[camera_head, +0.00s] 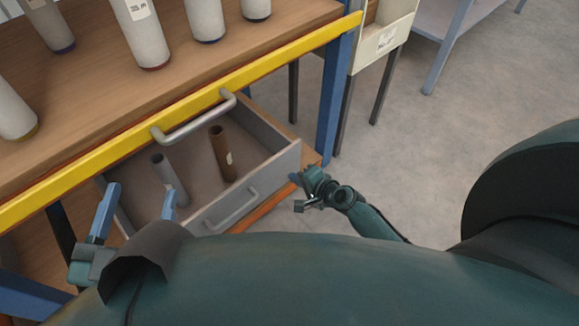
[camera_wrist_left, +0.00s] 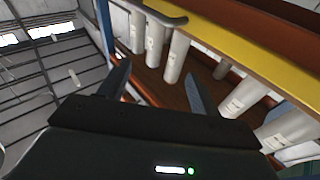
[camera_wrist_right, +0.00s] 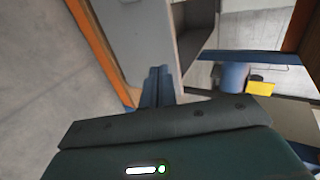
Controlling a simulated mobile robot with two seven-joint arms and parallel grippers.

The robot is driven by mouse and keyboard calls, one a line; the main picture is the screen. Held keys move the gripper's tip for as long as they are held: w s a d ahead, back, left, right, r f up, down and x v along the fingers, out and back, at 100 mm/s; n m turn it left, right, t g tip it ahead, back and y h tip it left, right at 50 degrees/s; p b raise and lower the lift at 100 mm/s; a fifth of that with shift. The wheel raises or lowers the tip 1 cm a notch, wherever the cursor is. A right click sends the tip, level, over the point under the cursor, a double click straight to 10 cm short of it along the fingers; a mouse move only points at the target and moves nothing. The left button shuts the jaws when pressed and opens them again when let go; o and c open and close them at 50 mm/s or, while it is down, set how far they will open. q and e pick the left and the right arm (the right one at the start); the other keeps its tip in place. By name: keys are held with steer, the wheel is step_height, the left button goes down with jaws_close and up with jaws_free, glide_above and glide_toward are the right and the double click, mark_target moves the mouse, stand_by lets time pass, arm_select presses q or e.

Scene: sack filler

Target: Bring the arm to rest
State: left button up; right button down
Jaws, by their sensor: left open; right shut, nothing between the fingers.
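My left gripper (camera_head: 137,205) is at the lower left of the head view, open and empty, in front of the left part of the open drawer. Its two blue fingers stand wide apart in the left wrist view (camera_wrist_left: 156,84). My right gripper (camera_head: 298,179) is beside the right front corner of the drawer, its fingers together. In the right wrist view the two fingers (camera_wrist_right: 158,86) are shut against each other with nothing between them. Whether it touches the drawer I cannot tell. The grey drawer (camera_head: 272,168) is pulled out and holds a grey tube (camera_head: 163,168) and a brown tube (camera_head: 221,153).
The wooden bench (camera_head: 95,85) has a yellow front edge (camera_head: 290,53) with a grey handle (camera_head: 195,119). Several pale cylinders (camera_head: 142,35) stand on it. A cream bin (camera_head: 388,35) is at the upper right. The concrete floor (camera_head: 420,140) right of the drawer is clear.

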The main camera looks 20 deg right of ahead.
arm_select(q)
steer(key=shift+a+m+p, duration=0.2)
steer(key=shift+m+p, duration=0.1)
steer(key=shift+p, duration=0.25)
arm_select(e)
steer(key=v, duration=0.5)
steer(key=shift+f, duration=0.1)
